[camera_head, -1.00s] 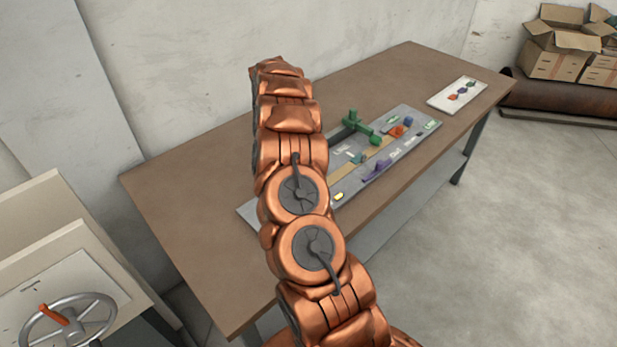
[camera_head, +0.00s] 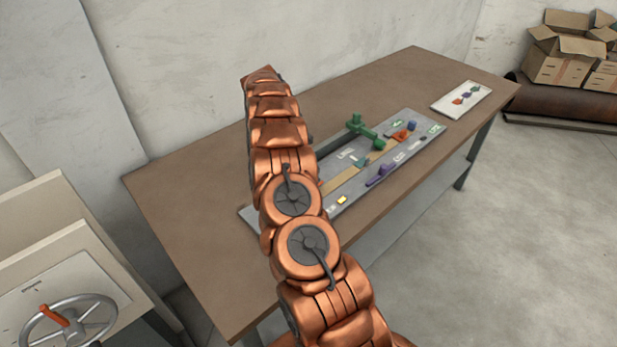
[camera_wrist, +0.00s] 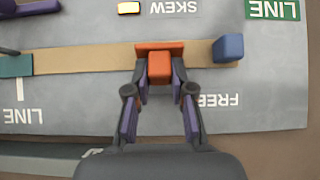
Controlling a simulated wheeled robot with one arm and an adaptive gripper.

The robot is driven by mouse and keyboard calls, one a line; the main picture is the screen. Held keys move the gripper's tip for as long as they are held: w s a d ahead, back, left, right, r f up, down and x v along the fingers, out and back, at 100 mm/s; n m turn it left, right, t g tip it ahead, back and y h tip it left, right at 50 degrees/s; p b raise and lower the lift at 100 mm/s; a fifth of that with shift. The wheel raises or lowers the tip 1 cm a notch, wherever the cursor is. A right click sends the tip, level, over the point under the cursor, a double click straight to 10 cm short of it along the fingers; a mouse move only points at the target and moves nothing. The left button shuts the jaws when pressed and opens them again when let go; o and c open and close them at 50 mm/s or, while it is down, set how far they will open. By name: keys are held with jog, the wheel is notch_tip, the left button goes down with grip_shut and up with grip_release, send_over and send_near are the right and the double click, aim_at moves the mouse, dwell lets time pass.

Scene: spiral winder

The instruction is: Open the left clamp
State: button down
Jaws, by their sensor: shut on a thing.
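The left clamp shows in the wrist view as an orange block (camera_wrist: 159,67) with a wider orange top edge, on a tan strip (camera_wrist: 90,59). My gripper (camera_wrist: 160,75) has a finger on each side of the block and is shut on it. A blue block (camera_wrist: 228,48) sits on the strip's right end, apart from my fingers. In the head view my arm hides this clamp and my gripper. A second orange piece (camera_head: 403,135) with a blue block (camera_head: 412,126) is at the far right end of the grey board (camera_head: 250,215).
A teal block (camera_wrist: 15,66) lies at the strip's left in the wrist view. A yellow marker (camera_wrist: 128,7) is beside the SKEW label. A white card (camera_head: 445,104) lies at the table's right.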

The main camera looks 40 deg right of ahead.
jog(key=c, duration=1)
grip_release()
jog(key=shift+s+r+t, duration=0.15)
jog(key=shift+s+t, duration=0.05)
jog(key=shift+t, duration=0.1)
